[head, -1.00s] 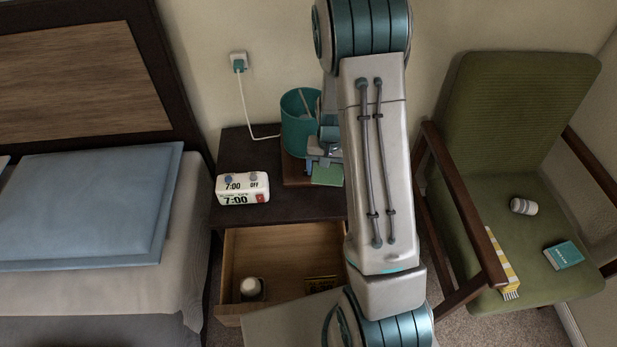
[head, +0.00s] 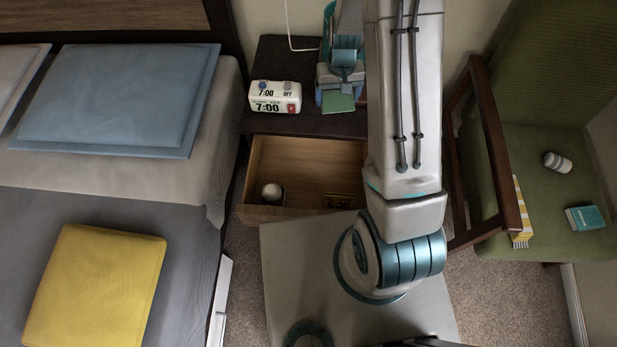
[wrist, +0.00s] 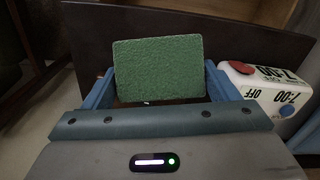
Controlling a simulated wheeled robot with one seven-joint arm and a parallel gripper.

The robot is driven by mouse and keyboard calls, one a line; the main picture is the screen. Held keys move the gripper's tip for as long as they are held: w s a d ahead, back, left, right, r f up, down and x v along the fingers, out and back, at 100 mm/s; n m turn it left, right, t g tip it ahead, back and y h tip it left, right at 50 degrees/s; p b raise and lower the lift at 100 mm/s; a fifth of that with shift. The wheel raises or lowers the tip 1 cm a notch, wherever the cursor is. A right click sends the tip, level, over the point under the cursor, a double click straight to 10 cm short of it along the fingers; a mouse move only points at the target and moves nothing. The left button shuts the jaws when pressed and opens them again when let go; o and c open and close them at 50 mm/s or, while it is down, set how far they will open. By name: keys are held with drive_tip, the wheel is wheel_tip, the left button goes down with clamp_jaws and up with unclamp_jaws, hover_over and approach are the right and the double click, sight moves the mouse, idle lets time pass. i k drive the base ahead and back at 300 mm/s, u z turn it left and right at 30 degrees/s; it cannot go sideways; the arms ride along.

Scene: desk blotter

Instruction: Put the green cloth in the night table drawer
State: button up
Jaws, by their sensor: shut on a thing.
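The green cloth (wrist: 158,70) is a flat, textured green rectangle between the two blue fingers of my gripper (wrist: 157,88) in the wrist view. In the head view the cloth (head: 338,102) shows at the tip of my gripper (head: 339,90), over the front of the dark night table (head: 345,126). My gripper is shut on it. The night table drawer (head: 310,160) is pulled open below the tabletop, nearer than the cloth. Inside it are a white-topped round item (head: 272,192) at the left and a dark item with yellow markings (head: 338,200). My arm hides the drawer's right part.
A white alarm clock (head: 275,97) stands on the night table left of my gripper; it is close by in the wrist view. The bed (head: 200,175) is to the left. A green armchair (head: 545,125) with small items stands to the right.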

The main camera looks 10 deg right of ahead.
sight(306, 158)
drive_tip(key=k, duration=1.1)
drive_tip(key=z, duration=0.7)
drive_tip(key=i, duration=1.1)
drive_tip(key=u, duration=0.4)
